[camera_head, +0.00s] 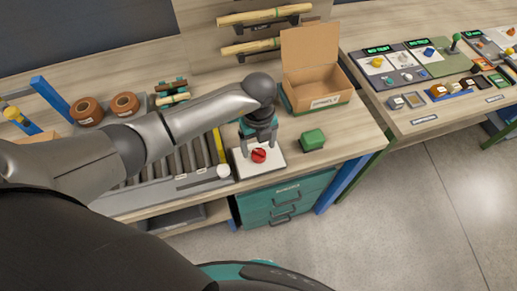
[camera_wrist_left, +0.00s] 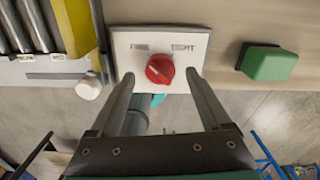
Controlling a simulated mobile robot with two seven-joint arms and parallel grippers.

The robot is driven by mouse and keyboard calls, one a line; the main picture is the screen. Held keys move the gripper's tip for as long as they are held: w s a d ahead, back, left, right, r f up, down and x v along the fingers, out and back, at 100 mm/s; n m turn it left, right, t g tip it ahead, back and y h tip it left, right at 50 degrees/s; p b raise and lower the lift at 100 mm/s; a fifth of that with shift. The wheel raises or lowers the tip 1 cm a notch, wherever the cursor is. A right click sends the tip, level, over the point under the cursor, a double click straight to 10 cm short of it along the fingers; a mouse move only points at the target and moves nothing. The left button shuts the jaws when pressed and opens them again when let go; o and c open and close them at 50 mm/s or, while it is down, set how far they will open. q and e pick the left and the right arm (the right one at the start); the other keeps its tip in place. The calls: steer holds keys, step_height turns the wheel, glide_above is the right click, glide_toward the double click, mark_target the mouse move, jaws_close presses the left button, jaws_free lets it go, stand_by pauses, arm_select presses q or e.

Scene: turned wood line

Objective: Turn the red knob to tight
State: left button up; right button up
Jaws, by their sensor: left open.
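The red knob (camera_head: 259,155) sits on a white plate (camera_head: 274,168) at the front edge of the workbench. In the left wrist view the knob (camera_wrist_left: 160,69) carries a white mark that seems to slant to the upper left. The plate (camera_wrist_left: 121,45) has two printed words above the knob; the right one reads as tight, the left one is hard to read. My left gripper (camera_head: 260,148) is open over the plate. In the wrist view its fingers (camera_wrist_left: 160,76) stand on either side of the knob, with visible gaps. My right gripper is not in view.
A green block (camera_head: 312,139) stands right of the plate, and a roller conveyor (camera_head: 188,158) lies left of it. An open cardboard box (camera_head: 317,100) stands behind. Teal drawers (camera_head: 286,198) are below. A second table (camera_head: 425,117) with panels stands at the right.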

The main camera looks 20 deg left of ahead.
mark_target(259, 154)
arm_select(q)
steer(key=shift+f, duration=1.25)
steer(key=shift+c, duration=0.2)
jaws_close()
